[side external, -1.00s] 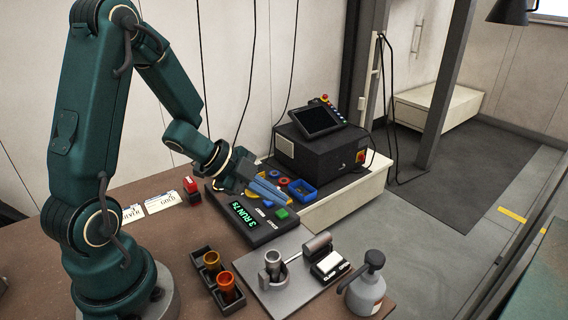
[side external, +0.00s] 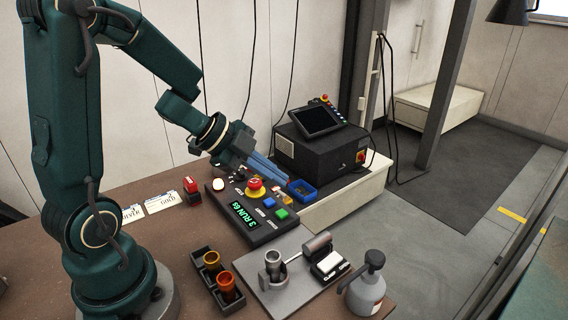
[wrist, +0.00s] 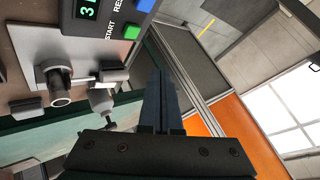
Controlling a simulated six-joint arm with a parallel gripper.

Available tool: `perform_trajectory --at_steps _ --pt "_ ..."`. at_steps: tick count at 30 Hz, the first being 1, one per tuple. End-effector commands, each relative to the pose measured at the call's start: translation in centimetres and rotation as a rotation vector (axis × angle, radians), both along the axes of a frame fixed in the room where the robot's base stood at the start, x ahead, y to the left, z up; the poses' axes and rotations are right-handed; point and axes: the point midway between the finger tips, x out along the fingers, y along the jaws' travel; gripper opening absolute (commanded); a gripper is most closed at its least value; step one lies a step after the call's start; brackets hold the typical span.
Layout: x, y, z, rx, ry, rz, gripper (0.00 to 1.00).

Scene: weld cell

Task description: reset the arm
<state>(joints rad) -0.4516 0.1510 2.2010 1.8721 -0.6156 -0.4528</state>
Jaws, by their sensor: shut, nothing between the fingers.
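My gripper (side external: 272,170) has its blue-grey fingers closed together with nothing between them. It hangs above the far edge of the control panel (side external: 234,226), behind the red button on a yellow base (side external: 256,184). The fingers (wrist: 163,85) point away from the camera in the wrist view and look shut and empty. The panel's green display (side external: 243,213) reads "3 RUN 6s". A blue button (side external: 269,202) and a green button (side external: 281,214) sit beside it. In the wrist view the panel (wrist: 112,38) shows at the upper left.
A grey fixture plate (side external: 266,298) holds a metal cup (side external: 273,260) and a clamp. A black tray (side external: 198,257) holds two copper-coloured cups. A spray bottle (side external: 366,290) stands at the front right. A blue bin (side external: 302,190) is near the fingertips, before a dark controller box (side external: 325,150).

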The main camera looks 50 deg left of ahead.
Motion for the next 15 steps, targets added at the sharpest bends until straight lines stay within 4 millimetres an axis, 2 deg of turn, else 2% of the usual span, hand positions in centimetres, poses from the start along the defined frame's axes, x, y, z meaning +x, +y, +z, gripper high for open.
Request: perform_trajectory --at_steps 11,14,15 --pt "0.1 -0.3 0.1 0.002 -0.005 -0.011 0.00" --pt "0.4 -1.4 1.7 0.022 -0.054 -0.047 0.00" --pt "0.6 -2.1 2.8 0.021 -0.089 -0.053 0.00"
